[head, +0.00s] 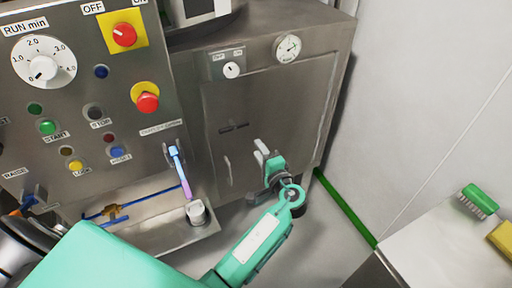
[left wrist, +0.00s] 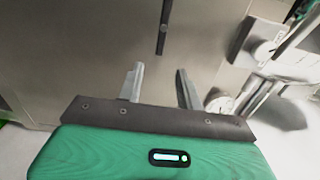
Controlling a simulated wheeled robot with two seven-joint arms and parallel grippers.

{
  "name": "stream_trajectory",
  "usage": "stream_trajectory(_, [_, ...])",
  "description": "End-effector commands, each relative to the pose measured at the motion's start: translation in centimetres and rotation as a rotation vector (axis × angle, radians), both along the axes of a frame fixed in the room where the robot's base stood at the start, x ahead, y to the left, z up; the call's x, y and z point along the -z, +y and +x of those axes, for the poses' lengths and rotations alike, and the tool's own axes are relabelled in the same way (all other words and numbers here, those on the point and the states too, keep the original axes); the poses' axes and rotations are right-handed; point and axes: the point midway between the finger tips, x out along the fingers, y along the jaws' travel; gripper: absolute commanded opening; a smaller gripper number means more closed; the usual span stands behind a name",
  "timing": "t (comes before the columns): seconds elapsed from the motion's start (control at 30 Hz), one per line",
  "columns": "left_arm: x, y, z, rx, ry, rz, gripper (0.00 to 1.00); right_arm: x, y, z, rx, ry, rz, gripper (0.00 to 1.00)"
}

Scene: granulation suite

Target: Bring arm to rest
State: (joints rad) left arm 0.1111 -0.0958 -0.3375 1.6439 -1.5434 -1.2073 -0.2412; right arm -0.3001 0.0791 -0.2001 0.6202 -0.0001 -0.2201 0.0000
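My left arm, teal, comes in from the lower left of the head view. Its left gripper (head: 262,153) is in front of the lower part of the steel cabinet door (head: 222,100). In the left wrist view the left gripper (left wrist: 158,85) has its two grey fingers apart, with nothing between them. A dark upright bar (left wrist: 163,28) on a grey surface shows beyond the fingertips. I cannot tell whether the gripper touches the door. My right gripper is in neither view.
A control panel (head: 75,115) with a dial, buttons and red knobs stands at left. Below it a shelf (head: 170,233) carries a small white cup (head: 197,212). At right, a pale worktop (head: 435,245) holds a green brush (head: 479,201) and a yellow item (head: 502,240). Floor shows between.

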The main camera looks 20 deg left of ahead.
Motion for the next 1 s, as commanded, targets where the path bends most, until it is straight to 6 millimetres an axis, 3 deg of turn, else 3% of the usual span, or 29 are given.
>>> stream_trajectory(0.47, [0.0,-0.1,-0.1,0.0,0.0,0.0,0.36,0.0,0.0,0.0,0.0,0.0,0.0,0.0])
stream_trajectory(0.57, [1.0,-0.1,0.0,0.011,0.017,-0.008,0.36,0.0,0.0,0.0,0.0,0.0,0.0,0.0])
stream_trajectory(0.67, [4.6,-0.3,0.1,0.053,0.08,-0.043,0.36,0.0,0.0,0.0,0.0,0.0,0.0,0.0])
stream_trajectory(0.73, [8.8,-0.6,0.0,0.096,0.149,-0.092,0.36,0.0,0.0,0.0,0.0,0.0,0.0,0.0])
stream_trajectory(0.87, [18.5,-1.0,-1.8,0.18,0.301,-0.223,0.36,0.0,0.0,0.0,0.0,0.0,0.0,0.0])
stream_trajectory(1.0, [28.6,-1.5,-5.9,0.233,0.447,-0.395,0.36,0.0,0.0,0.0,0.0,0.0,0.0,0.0])
